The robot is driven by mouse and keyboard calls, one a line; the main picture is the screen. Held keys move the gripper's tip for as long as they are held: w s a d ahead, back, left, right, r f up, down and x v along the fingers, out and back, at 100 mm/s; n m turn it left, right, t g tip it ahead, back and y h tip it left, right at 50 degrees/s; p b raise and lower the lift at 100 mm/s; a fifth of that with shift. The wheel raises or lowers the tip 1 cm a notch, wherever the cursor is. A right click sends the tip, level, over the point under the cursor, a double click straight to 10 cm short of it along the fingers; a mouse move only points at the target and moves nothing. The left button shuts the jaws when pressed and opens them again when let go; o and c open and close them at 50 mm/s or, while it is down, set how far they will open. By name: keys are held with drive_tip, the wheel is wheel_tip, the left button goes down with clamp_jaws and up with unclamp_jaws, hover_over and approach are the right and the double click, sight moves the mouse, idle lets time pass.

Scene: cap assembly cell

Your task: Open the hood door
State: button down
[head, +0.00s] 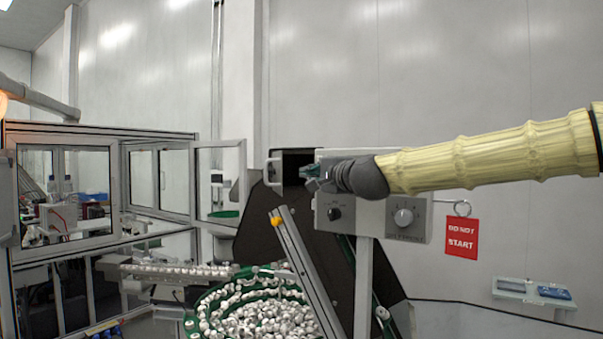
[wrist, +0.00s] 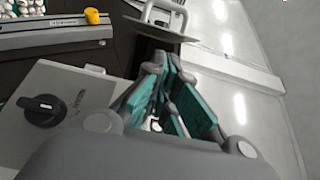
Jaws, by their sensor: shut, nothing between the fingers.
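The hood door (head: 273,171) is a small pale panel with a bar handle, beside a dark square opening (head: 297,163) in the black hood. It looks swung out to the left of that opening. In the wrist view, the door plate (wrist: 150,29) shows nearly edge-on, with its white handle (wrist: 178,10) at the top. My gripper (head: 308,173) is in front of the opening's right side, right of the door. In the wrist view, its green-padded fingertips (wrist: 164,62) come together, empty, below the plate. I cannot tell whether they touch it.
A grey control box (head: 373,217) with black and pale knobs stands below my forearm. A red sign (head: 461,237) hangs at its right. A slanted metal rail (head: 305,272) and a bowl of white caps (head: 262,310) are below. The wall side at right is open.

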sight(277, 184)
drive_tip(key=p+x, duration=0.5)
drive_tip(key=x, duration=0.4)
drive_tip(key=shift+w, duration=0.4)
drive_tip(key=shift+a+f, duration=0.15)
